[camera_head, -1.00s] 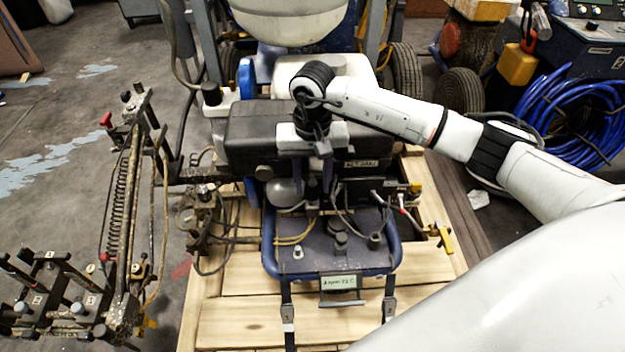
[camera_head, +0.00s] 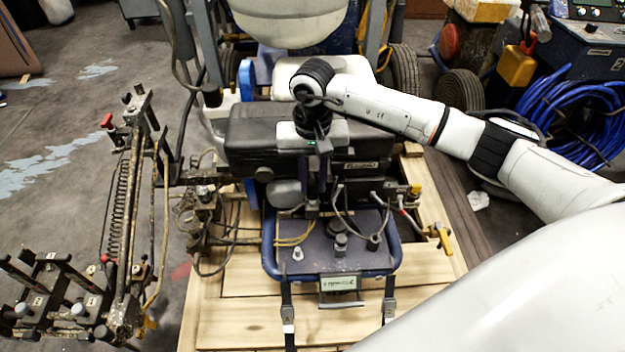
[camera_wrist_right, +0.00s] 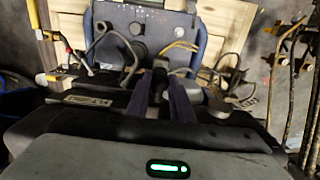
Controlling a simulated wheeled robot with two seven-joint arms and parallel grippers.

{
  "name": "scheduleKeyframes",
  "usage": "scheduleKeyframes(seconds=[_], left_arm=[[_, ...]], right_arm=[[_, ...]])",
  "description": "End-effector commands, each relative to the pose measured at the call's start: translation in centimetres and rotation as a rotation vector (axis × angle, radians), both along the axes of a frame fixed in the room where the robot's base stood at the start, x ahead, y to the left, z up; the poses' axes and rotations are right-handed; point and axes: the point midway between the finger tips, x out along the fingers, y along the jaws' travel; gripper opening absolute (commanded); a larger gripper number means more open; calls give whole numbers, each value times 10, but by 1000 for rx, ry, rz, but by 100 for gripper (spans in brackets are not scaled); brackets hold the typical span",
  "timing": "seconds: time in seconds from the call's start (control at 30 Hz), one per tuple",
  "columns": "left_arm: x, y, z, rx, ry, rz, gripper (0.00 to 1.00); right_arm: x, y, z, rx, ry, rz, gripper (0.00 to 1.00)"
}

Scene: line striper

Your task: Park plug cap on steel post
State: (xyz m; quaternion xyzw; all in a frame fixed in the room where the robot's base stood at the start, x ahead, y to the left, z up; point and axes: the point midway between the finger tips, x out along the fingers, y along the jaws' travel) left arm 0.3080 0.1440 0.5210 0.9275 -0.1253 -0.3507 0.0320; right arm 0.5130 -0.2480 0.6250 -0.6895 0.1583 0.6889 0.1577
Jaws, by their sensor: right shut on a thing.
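My right gripper (camera_head: 318,190) hangs pointing down over the engine, behind the blue-framed plate (camera_head: 318,262). In the right wrist view its two purple-grey fingers (camera_wrist_right: 160,98) are shut on a small dark piece (camera_wrist_right: 160,76), which looks like the plug cap. The fingers hide most of it in the head view. A short pale metal post (camera_head: 298,253) stands upright on the left part of the plate and looks like the steel post. It is apart from the gripper, nearer the front. My left gripper is not in view.
Dark knobs (camera_head: 341,242) and looping dark cables stand on the plate right of the post. Yellow leads (camera_head: 292,238) run at its back left. The black engine housing (camera_head: 250,130) lies close behind the gripper. Wooden boards (camera_head: 250,322) in front are mostly clear.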

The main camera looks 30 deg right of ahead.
Motion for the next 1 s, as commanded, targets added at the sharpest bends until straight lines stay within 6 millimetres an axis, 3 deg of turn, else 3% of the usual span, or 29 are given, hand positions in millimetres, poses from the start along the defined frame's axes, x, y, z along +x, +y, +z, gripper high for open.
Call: scheduleKeyframes(seconds=[0.43, 1.0], left_arm=[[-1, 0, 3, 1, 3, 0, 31], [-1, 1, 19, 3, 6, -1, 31]], right_arm=[[0, 0, 8, 1, 0, 0, 1], [0, 0, 37, 1, 0, 1, 1]])
